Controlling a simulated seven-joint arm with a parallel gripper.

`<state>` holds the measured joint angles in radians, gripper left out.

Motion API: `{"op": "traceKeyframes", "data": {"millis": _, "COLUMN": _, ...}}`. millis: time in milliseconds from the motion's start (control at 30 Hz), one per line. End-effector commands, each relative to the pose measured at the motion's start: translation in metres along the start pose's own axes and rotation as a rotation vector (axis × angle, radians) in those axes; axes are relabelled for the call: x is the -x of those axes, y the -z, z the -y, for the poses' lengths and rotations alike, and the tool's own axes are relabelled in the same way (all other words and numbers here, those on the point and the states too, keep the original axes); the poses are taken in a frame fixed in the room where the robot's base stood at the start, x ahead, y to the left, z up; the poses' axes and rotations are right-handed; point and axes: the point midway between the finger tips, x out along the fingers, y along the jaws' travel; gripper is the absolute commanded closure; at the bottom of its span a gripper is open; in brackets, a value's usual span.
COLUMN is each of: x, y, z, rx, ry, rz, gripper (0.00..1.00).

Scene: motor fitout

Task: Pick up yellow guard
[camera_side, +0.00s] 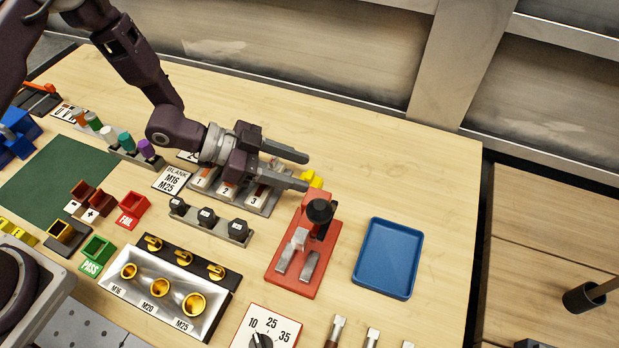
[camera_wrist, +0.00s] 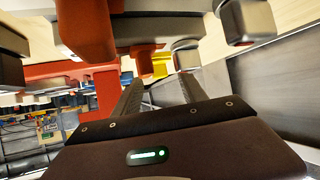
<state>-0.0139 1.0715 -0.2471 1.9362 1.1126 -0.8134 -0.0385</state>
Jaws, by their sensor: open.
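The yellow guard (camera_side: 312,178) is a small yellow piece, seen in the side view just beyond my gripper's fingertips, behind the red fixture. It also shows in the wrist view (camera_wrist: 160,66), ahead of the fingers and partly cut off by other parts. My gripper (camera_side: 304,171) is open and empty, held level above the numbered grey rack (camera_side: 268,204). Its fingers point right toward the guard. In the wrist view the two fingers (camera_wrist: 160,84) are apart with nothing between them. Part of the guard is hidden behind a finger in the side view.
A red fixture (camera_side: 285,280) with a black knob (camera_side: 319,211) stands close in front of the guard. A blue tray (camera_side: 414,240) lies to its right, empty. A rack with black-topped pieces (camera_side: 206,220) is left of the fixture. The back right of the table is clear.

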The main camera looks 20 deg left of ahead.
Motion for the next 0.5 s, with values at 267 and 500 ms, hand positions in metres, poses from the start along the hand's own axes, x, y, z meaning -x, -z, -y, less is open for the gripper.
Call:
{"op": "traceKeyframes", "data": {"millis": 267, "x": -0.009, "y": -0.0001, "z": 0.0005, "rx": 0.001, "ry": 0.002, "rz": 0.001, "gripper": 0.5}}
{"op": "traceKeyframes", "data": {"millis": 500, "x": -0.0087, "y": -0.0001, "z": 0.0006, "rx": 0.001, "ry": 0.002, "rz": 0.002, "gripper": 0.94}}
